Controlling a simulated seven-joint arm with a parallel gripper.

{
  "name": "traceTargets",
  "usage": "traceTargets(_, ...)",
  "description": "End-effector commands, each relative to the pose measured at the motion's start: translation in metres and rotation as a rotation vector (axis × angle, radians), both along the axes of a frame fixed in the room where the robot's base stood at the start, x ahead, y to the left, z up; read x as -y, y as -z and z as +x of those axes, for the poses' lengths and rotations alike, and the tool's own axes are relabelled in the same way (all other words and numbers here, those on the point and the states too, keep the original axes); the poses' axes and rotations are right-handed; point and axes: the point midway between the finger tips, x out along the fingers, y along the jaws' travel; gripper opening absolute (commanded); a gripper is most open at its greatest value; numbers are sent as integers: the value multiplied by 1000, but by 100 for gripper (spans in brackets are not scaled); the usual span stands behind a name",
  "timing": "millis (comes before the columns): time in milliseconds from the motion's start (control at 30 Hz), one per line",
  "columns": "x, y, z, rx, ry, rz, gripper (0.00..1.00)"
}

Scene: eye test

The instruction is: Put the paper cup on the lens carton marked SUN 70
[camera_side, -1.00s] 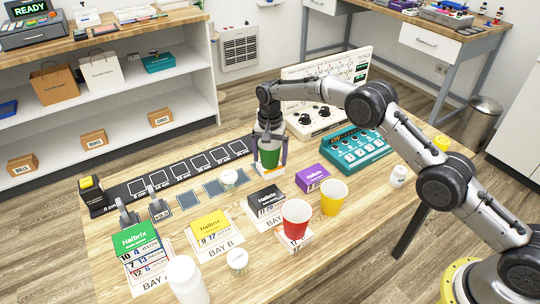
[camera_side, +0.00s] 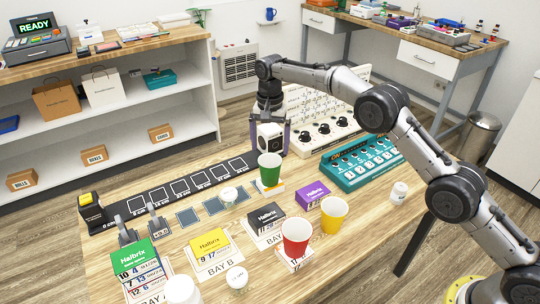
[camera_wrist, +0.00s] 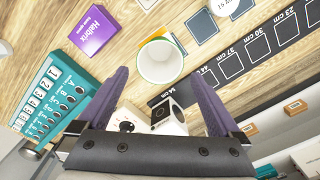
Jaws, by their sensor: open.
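The green paper cup (camera_side: 270,169) stands upright on a small white and orange carton (camera_side: 268,190). The carton's print is too small to read. In the wrist view the cup's white inside (camera_wrist: 160,62) faces me, with an orange edge of the carton (camera_wrist: 181,44) beyond it. My gripper (camera_side: 270,148) is open and empty of the cup, above and behind it. A red cup (camera_side: 296,235) appears to stand on another small white carton (camera_side: 292,263), also unreadable. A yellow cup (camera_side: 332,212) stands right of it.
A white box with a dark round face (camera_wrist: 168,115) shows between my fingers, apparently behind them. A teal device (camera_side: 360,160) and a white knob panel (camera_side: 320,125) stand behind right. Purple (camera_side: 310,194), black (camera_side: 266,216), yellow (camera_side: 211,242) and green (camera_side: 136,256) Halbrix cartons are nearby.

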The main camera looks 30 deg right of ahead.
Motion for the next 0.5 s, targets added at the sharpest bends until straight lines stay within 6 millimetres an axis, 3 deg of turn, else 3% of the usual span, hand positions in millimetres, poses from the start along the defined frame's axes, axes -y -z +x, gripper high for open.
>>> traceTargets(367,0,-10,0,0,-1,0,100)
traceTargets(500,5,-32,-6,20,-24,3,100)
